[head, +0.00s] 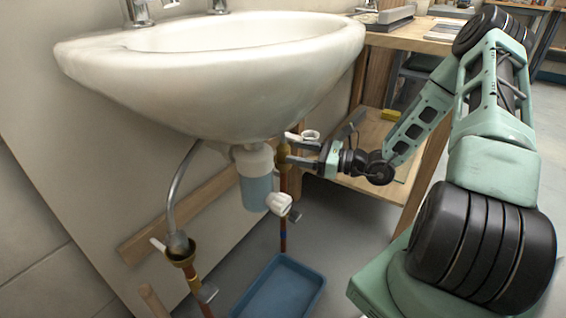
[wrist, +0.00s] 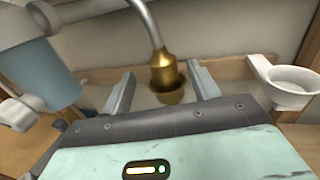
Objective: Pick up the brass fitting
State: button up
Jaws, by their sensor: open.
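A brass fitting (head: 283,152) sits at the top of the right copper pipe under the sink, beside the blue trap cup. In the wrist view, a brass fitting (wrist: 163,72) with a grey hose rising from it shows between the fingertips, with gaps on both sides. My gripper (head: 293,151) is open, and its fingers reach in from the right at the height of the fitting. The fingers also show in the wrist view (wrist: 160,76).
The white sink (head: 210,80) hangs just above my gripper. The blue trap cup (head: 257,190), a white valve handle (head: 279,203) and a white ring (wrist: 290,80) are close by. A blue tray (head: 280,287) lies on the floor. A wooden bench (head: 408,38) stands behind.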

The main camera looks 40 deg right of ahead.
aim_at(280, 151)
jog(key=x, duration=0.1)
jog(key=b+x, duration=0.1)
jog(key=shift+w+a+f+b, duration=0.2)
jog(key=shift+w+f+b, duration=0.05)
jog(key=shift+w+b, duration=0.1)
jog(key=b+x, duration=0.2)
jog(key=x, duration=0.1)
jog(key=shift+w+f, duration=0.1)
jog(key=shift+w, duration=0.05)
jog(key=shift+w+a+b, duration=0.2)
jog(key=shift+w+b, duration=0.1)
jog(key=shift+w, duration=0.1)
jog(key=c, duration=1.2)
